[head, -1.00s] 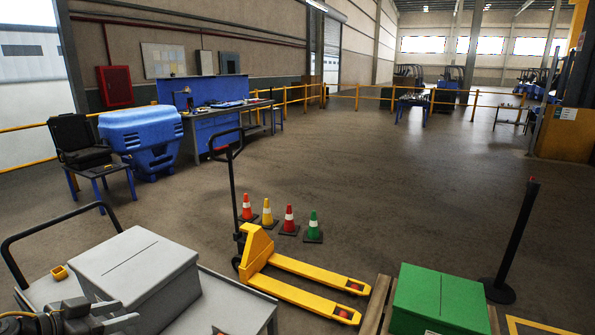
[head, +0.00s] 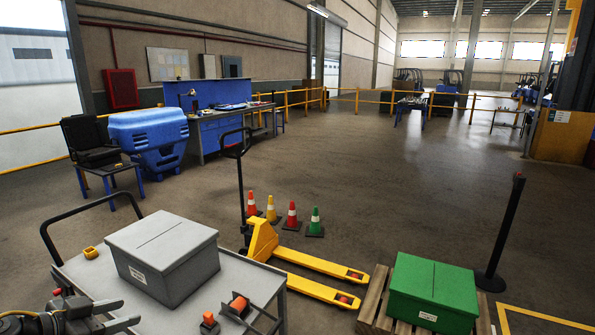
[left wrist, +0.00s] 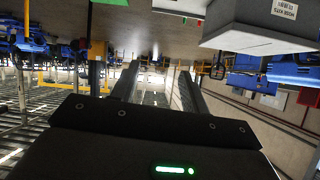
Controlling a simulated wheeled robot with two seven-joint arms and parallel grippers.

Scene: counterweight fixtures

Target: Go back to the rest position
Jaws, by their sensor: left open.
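My left gripper (head: 121,314) is at the lower left of the head view, with its two fingers apart and nothing between them. It is in front of the grey box (head: 165,258) and apart from it. The left wrist view shows the open fingers (left wrist: 150,85) and the labelled grey box (left wrist: 262,25) at the upper right, the picture being upside down.
The grey box stands on a grey cart (head: 233,282) with a yellow item (head: 90,253) and small orange-topped pieces (head: 238,305). A yellow pallet jack (head: 263,242), several cones (head: 291,215), a green box (head: 432,292) on a pallet and a black post (head: 502,235) stand beyond. Open floor lies behind them.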

